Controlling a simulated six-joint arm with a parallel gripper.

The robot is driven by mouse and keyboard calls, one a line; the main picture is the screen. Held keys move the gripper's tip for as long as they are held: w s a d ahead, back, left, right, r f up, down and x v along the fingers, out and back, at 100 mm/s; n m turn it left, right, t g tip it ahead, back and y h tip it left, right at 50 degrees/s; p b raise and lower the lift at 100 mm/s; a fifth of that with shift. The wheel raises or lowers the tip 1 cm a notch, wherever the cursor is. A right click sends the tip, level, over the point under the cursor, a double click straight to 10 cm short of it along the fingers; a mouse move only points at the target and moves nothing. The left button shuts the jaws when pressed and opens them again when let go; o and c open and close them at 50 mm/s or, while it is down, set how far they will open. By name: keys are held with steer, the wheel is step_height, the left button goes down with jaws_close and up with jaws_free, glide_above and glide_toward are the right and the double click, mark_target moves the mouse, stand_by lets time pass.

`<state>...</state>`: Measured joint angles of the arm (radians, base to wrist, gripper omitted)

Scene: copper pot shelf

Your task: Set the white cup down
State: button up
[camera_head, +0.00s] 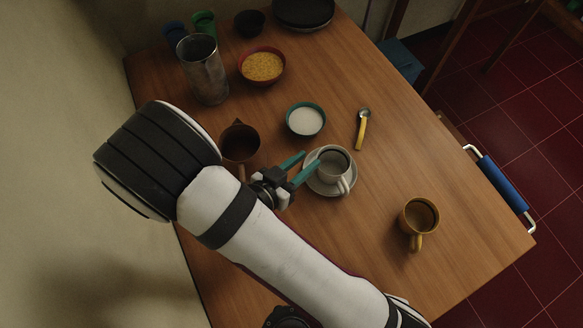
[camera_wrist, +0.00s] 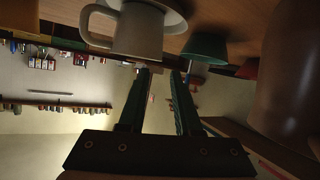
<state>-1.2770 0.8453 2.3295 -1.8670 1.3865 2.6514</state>
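The white cup (camera_head: 336,167) stands upright on a pale saucer (camera_head: 318,188) near the middle of the table, its handle pointing to the lower right. My gripper (camera_head: 311,158) is just left of the cup, with its two teal fingers apart and nothing between them. One fingertip overlaps the cup's left side in the head view; I cannot tell whether it touches. My gripper (camera_wrist: 162,72) is open there too.
A brown pot (camera_head: 240,143) stands close left of my gripper. A teal bowl (camera_head: 306,121) with white contents and a yellow-handled spoon (camera_head: 362,130) lie behind the cup. A yellow mug (camera_head: 418,216) is at front right. A metal jug (camera_head: 203,72) and red bowl (camera_head: 262,67) stand farther back.

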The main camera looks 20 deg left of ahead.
steer(key=v, duration=0.7)
steer(key=d+r+m+g+h, duration=0.2)
steer(key=d+r+g, duration=0.1)
steer(key=d+g, duration=0.3)
steer(key=d+r+m+g+h, duration=0.1)
steer(key=d+r+g+h, duration=0.15)
steer(key=d, duration=0.55)
steer(key=s+d+r+g+y, duration=0.2)
steer(key=s+r+g+y, duration=0.2)
steer(key=y, duration=0.7)
steer(key=s+r, duration=0.2)
steer(key=s, duration=0.2)
steer(key=shift+r+n, duration=0.3)
steer(key=shift+r, duration=0.1)
